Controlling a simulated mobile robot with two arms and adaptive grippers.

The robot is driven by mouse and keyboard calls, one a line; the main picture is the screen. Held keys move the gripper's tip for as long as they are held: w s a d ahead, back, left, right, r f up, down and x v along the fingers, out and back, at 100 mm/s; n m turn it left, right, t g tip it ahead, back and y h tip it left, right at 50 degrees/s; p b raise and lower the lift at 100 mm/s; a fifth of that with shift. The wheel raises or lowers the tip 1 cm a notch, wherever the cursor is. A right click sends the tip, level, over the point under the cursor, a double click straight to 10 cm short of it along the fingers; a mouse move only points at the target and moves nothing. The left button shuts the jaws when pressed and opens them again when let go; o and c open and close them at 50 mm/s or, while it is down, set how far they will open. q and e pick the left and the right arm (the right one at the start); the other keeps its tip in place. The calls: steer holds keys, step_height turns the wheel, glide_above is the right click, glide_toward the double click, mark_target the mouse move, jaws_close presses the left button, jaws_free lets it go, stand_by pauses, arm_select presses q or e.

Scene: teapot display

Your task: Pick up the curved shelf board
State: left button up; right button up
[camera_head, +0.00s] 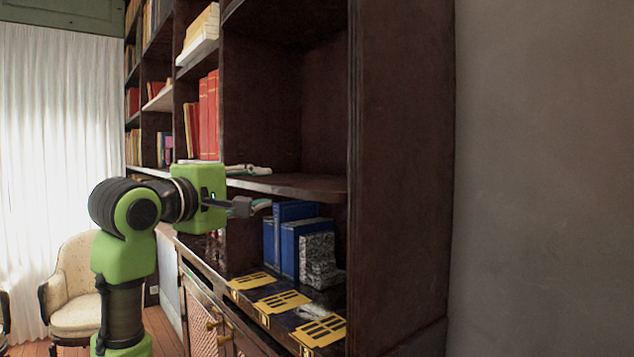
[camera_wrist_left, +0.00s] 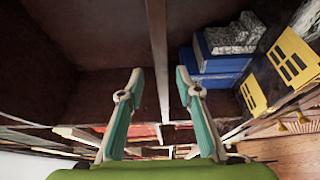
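The curved shelf board (camera_head: 312,186) is a dark brown board set across the bookcase bay, with a rounded front edge. In the left wrist view it shows edge-on as a narrow strip (camera_wrist_left: 158,50). My left gripper (camera_head: 264,187) is open at the board's front left part, one finger above it and one below. In the left wrist view the teal-padded fingers of the left gripper (camera_wrist_left: 160,82) stand on either side of the board's edge, with visible gaps. My left wrist hides part of the board's left end. My right gripper is not in view.
Below the board stand blue books (camera_head: 296,240) and a grey speckled block (camera_head: 318,258). Yellow cut-out plates (camera_head: 283,301) lie along the lower ledge. Red books (camera_head: 209,115) stand in the bay to the left. The bay above the board looks empty.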

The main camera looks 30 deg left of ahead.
mark_target(285, 181)
arm_select(q)
steer(key=w+p, duration=0.1)
steer(key=w, duration=0.4)
steer(key=shift+w+r+p, duration=0.1)
steer(key=shift+w+p, duration=0.15)
steer(key=shift+p, duration=0.15)
steer(key=shift+w, duration=0.35)
steer(key=w+p, duration=0.2)
steer(key=shift+w, duration=0.4)
steer(key=shift+w+p, duration=0.45)
steer(key=shift+w, duration=0.55)
steer(key=shift+w+f, duration=0.2)
steer(key=shift+f, duration=0.05)
steer(key=shift+s, duration=0.1)
jaws_close()
steer(key=shift+r, duration=0.25)
steer(key=shift+f, duration=0.1)
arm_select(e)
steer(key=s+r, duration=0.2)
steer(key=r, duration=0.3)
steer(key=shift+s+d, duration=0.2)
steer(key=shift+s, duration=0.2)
